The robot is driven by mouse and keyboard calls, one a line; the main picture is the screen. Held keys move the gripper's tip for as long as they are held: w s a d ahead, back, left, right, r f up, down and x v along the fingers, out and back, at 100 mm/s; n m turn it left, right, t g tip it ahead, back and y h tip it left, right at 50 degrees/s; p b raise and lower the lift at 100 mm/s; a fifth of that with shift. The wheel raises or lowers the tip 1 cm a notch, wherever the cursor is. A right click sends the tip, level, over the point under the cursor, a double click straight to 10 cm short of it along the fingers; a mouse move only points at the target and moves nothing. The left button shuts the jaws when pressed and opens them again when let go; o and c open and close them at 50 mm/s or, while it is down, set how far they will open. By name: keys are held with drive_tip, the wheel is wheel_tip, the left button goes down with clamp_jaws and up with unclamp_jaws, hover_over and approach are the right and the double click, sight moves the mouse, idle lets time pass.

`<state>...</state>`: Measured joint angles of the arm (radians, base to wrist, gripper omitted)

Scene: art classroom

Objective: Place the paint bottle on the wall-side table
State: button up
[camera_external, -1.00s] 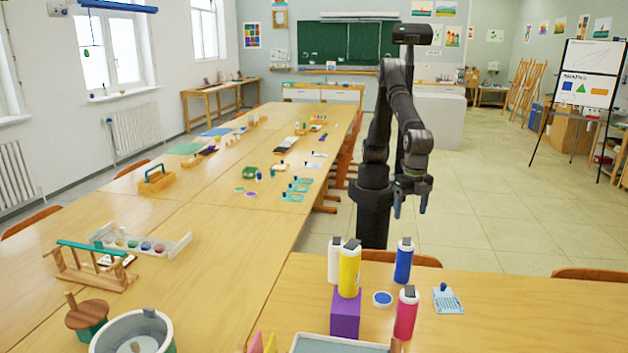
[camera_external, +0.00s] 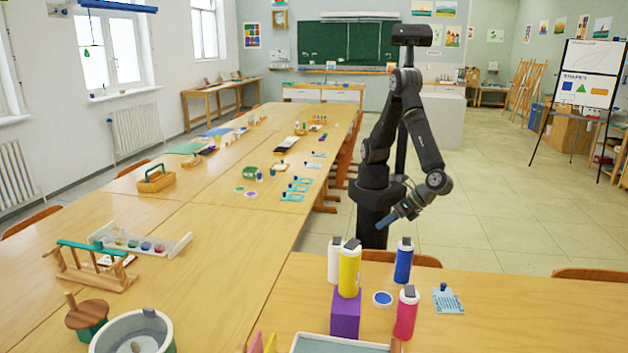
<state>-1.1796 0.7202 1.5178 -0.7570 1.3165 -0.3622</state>
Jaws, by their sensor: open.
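Several paint bottles stand on the near right table (camera_external: 530,313). A yellow bottle (camera_external: 349,271) stands upright on a purple block (camera_external: 345,312), with a white bottle (camera_external: 334,262) just behind it. A blue bottle (camera_external: 403,263) and a pink bottle (camera_external: 405,315) stand to the right. I cannot tell which bottle the task means. My gripper (camera_external: 384,221) is empty, above and behind these bottles, pointing left and slightly down. A side table (camera_external: 222,88) stands by the left wall at the far end.
A grey tray (camera_external: 338,345) is at the front edge. The long table (camera_external: 215,245) on the left holds a wooden rack (camera_external: 92,268) and a round tub (camera_external: 133,332). Chairs line the tables.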

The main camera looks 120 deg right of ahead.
sight(401, 254)
drive_tip(key=s+a+n+t+y, duration=0.1)
drive_tip(key=a+n+t+y, duration=0.1)
drive_tip(key=n, duration=0.3)
drive_tip(key=s+a+n+t+y, duration=0.1)
drive_tip(key=a+n+t+y, duration=0.1)
drive_tip(key=n+t, duration=0.3)
drive_tip(key=s+a+f+n+t+y, duration=0.1)
drive_tip(key=s+a+n+t+y, duration=0.1)
drive_tip(key=n+t+y, duration=0.1)
drive_tip(key=shift+a+n+t+y, duration=0.2)
drive_tip(key=shift+n+t+y, duration=0.3)
drive_tip(key=shift+n, duration=0.5)
drive_tip(key=shift+n+y, duration=0.3)
drive_tip(key=shift+n, duration=0.2)
drive_tip(key=f, duration=0.7)
drive_tip(key=shift+s+a+f, duration=0.1)
drive_tip(key=shift+s+a, duration=0.1)
drive_tip(key=shift+a, duration=0.1)
drive_tip(key=w, duration=0.4)
drive_tip(key=shift+w+a, duration=0.35)
drive_tip(key=shift+w, duration=0.05)
